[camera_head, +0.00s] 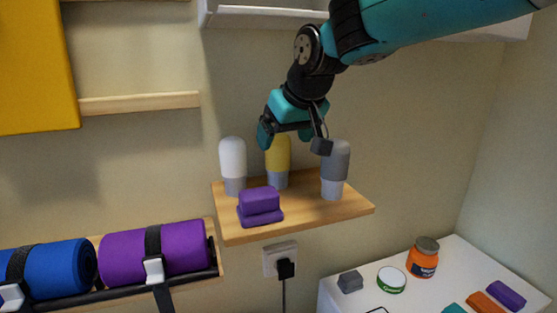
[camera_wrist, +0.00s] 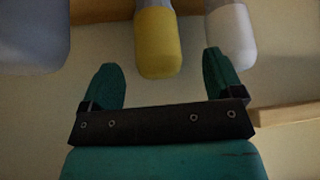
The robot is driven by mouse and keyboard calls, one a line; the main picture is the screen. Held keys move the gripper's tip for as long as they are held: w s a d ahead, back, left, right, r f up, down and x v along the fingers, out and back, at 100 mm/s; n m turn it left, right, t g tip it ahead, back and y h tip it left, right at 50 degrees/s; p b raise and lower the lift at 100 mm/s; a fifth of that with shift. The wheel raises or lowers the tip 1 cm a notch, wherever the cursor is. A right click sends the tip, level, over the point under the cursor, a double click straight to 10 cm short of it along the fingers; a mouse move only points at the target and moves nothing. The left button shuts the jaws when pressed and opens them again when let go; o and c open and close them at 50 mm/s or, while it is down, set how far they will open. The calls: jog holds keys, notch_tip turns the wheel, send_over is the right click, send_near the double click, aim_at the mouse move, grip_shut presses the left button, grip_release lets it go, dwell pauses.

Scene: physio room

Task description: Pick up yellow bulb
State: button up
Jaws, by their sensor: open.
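The yellow bulb (camera_head: 278,157) stands upright on its grey base at the back of a small wooden shelf (camera_head: 300,212), between a white bulb (camera_head: 233,160) and a grey bulb (camera_head: 337,162). My gripper (camera_head: 293,142) is open at the height of the yellow bulb's top, and its fingers partly overlap the bulb in the head view. In the wrist view the yellow bulb (camera_wrist: 158,50) lies ahead of the gap between the open fingers (camera_wrist: 168,78), with nothing between them. The white bulb (camera_wrist: 231,35) is close to the finger on the right.
A purple block (camera_head: 259,202) sits at the shelf's front left. Rolled blue (camera_head: 58,269) and purple (camera_head: 180,248) mats lie on a lower rack at left. A white table (camera_head: 440,285) at lower right holds an orange jar (camera_head: 423,258) and small items.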

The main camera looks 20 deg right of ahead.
aim_at(280, 135)
jog(key=shift+w+f+p, duration=0.3)
jog(key=shift+p, duration=0.1)
jog(key=p+x, duration=0.1)
jog(key=x, duration=0.3)
jog(key=shift+w+d+f+p, duration=0.1)
jog(key=shift+w+d+p, duration=0.05)
jog(key=shift+p, duration=0.25)
jog(key=c, duration=1.1)
jog(key=shift+c, duration=0.2)
notch_tip(280, 135, up, 3)
jog(key=shift+r+p, duration=0.2)
jog(key=shift+p, duration=1.05)
jog(key=shift+s+r, duration=0.2)
jog(key=shift+r, duration=0.05)
jog(key=s+d+p, duration=0.1)
jog(key=s+d, duration=0.2)
jog(key=s, duration=1.4)
jog(key=shift+s+d+f, duration=0.15)
jog(key=shift+d, duration=0.1)
